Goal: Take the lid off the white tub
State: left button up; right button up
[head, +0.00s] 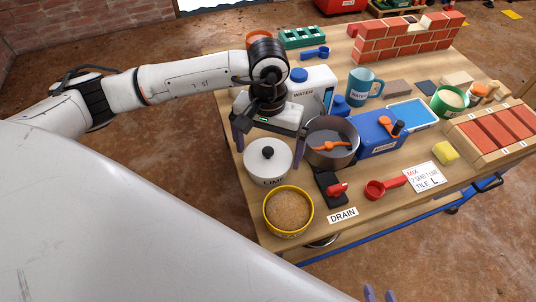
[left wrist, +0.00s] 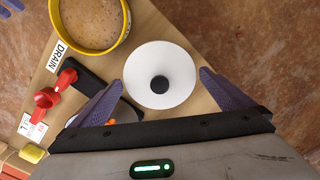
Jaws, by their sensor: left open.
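The white tub (head: 268,176), labelled LIME, stands near the left edge of the wooden table. Its white lid (head: 283,156) with a black knob is on it; the lid also fills the middle of the left wrist view (left wrist: 142,88). My left gripper (head: 269,157) is open above the tub, pointing down, its fingers apart on either side of the knob. In the left wrist view the knob lies between and just beyond the fingertips (left wrist: 160,78). Nothing is between the fingers.
A yellow-rimmed sand bowl (head: 288,210) stands in front of the tub. A dark mixing bowl (head: 331,142) with an orange tool is close on the right. The water container (head: 317,84) is behind. A black drain piece with red handle (head: 337,189) lies right of the sand.

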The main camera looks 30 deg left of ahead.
pick_arm(q)
jog(key=c, duration=0.8)
jog(key=shift+r, duration=0.1)
